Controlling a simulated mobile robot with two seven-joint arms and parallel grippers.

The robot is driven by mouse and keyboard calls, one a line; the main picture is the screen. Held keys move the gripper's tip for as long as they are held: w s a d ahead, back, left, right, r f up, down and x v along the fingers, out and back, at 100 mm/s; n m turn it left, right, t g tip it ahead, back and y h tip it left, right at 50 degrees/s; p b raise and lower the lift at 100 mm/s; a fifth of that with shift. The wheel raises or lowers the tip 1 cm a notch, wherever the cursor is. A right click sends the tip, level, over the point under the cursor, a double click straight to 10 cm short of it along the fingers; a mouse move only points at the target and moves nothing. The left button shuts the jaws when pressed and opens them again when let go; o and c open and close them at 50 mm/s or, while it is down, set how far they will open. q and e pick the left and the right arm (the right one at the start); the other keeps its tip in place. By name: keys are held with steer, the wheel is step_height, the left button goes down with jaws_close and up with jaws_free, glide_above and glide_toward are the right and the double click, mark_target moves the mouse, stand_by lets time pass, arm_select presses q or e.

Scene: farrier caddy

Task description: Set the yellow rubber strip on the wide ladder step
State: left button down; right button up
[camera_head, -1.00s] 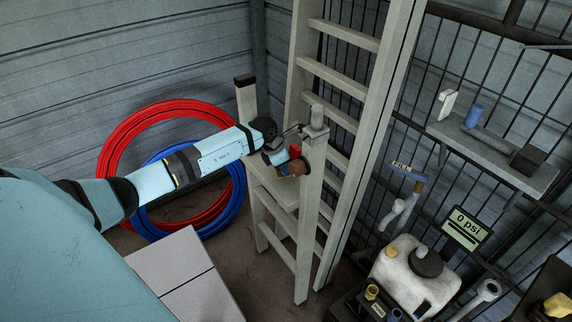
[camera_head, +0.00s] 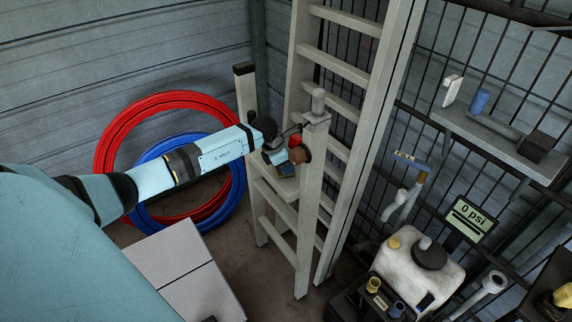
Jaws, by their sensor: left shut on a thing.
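My left gripper (camera_head: 284,158) is at the small stepladder, just above its wide step (camera_head: 289,187), behind the near upright post. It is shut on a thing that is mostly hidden. A small dark blue and yellowish bit shows under the gripper, and I take the held thing to be the yellow rubber strip (camera_head: 287,171). I cannot tell whether it touches the step. A red item (camera_head: 296,140) and a round brown item (camera_head: 300,154) show right beside the gripper. My right gripper is not in view.
A tall ladder (camera_head: 345,150) stands close behind the stepladder. A white jug (camera_head: 410,278), a 0 psi gauge (camera_head: 470,219) and a grey shelf (camera_head: 480,140) are at right. The near post crowds the gripper.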

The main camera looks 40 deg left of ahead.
arm_select(q)
steer(key=shift+f+b, duration=0.3)
steer(key=shift+f, duration=0.15)
steer(key=c, duration=1.1)
jaws_free()
steer(key=shift+s+d, duration=0.1)
steer(key=shift+d, duration=0.1)
steer(key=shift+r, duration=0.1)
steer(key=shift+w+a+p+v, duration=0.1)
steer(key=shift+a+p+v, duration=0.1)
steer(key=shift+p+v, duration=0.65)
steer(key=shift+w+a+p+v, duration=0.2)
steer(key=shift+p+v, duration=0.15)
steer(key=shift+v, duration=1)
steer(key=shift+w+a+p+v, duration=0.15)
steer(key=shift+p+v, duration=0.45)
steer(key=shift+v, duration=0.5)
steer(key=shift+s, duration=0.1)
steer(key=o, duration=0.6)
steer(key=shift+c, duration=0.2)
